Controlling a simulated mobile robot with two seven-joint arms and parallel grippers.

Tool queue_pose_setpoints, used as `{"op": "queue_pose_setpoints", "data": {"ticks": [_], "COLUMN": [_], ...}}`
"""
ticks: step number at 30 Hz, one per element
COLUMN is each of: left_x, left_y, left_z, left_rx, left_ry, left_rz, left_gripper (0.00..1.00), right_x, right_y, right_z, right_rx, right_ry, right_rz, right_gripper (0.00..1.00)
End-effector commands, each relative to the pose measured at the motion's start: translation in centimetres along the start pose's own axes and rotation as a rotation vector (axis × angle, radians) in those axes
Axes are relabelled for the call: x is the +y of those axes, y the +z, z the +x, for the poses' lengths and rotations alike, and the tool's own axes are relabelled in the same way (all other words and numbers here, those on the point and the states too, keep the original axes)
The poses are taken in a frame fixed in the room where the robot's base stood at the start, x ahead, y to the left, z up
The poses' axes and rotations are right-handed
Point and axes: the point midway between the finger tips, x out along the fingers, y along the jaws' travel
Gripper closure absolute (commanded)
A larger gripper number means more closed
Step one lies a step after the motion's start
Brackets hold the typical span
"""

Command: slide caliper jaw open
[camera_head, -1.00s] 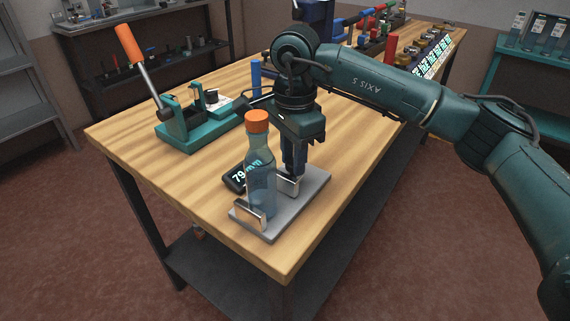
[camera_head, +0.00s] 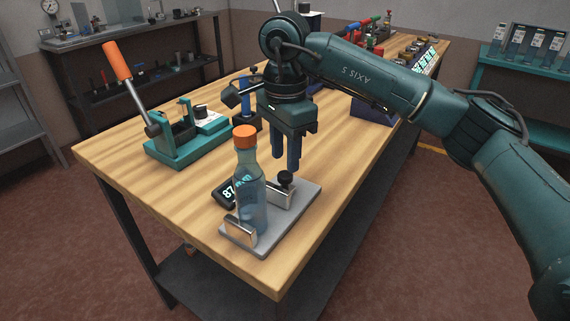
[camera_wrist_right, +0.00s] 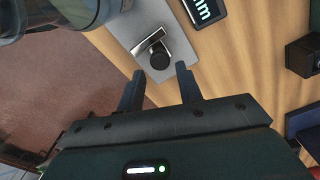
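The caliper has a grey base plate (camera_head: 302,198), a metal jaw at the front (camera_head: 240,231) and a second metal jaw behind (camera_head: 281,197) with a black knob (camera_head: 285,177) on top. A clear bottle (camera_head: 252,200) with an orange cap stands upright at the jaws. It hides part of the gap, so contact is unclear. The display (camera_head: 226,195) starts with 87. My right gripper (camera_head: 286,166) is above the knob, fingers apart and empty. The right wrist view shows the knob (camera_wrist_right: 158,58) just beyond the open fingertips (camera_wrist_right: 159,74). My left gripper is out of view.
A teal press (camera_head: 180,148) with an orange-handled lever stands at the table's left. Coloured items (camera_head: 374,45) crowd the far end of the table.

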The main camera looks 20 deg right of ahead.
Motion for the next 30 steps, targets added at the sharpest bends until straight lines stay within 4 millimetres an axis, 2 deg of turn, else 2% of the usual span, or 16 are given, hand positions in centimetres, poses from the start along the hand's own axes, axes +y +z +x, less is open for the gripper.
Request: {"op": "queue_pose_setpoints", "data": {"ticks": [1,6,12,18,30], "left_x": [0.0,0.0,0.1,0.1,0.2], "left_y": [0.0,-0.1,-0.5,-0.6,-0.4], "left_z": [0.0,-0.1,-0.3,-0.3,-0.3], "left_rx": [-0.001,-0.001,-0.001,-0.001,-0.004], "left_ry": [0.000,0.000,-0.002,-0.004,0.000], "left_rz": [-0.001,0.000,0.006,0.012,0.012], "left_gripper": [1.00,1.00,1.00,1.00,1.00], "right_x": [-0.1,-0.1,0.0,0.0,0.0], "right_y": [0.1,0.0,0.0,0.0,0.0], "right_z": [-1.4,-5.3,-8.5,-9.4,-9.4], "right_rx": [-0.001,0.000,0.000,-0.001,-0.001], "right_ry": [-0.005,-0.004,-0.003,0.000,-0.001], "right_rz": [-0.001,0.001,0.000,-0.001,0.000], "right_gripper": [0.65,0.65,0.65,0.65,0.65]}}
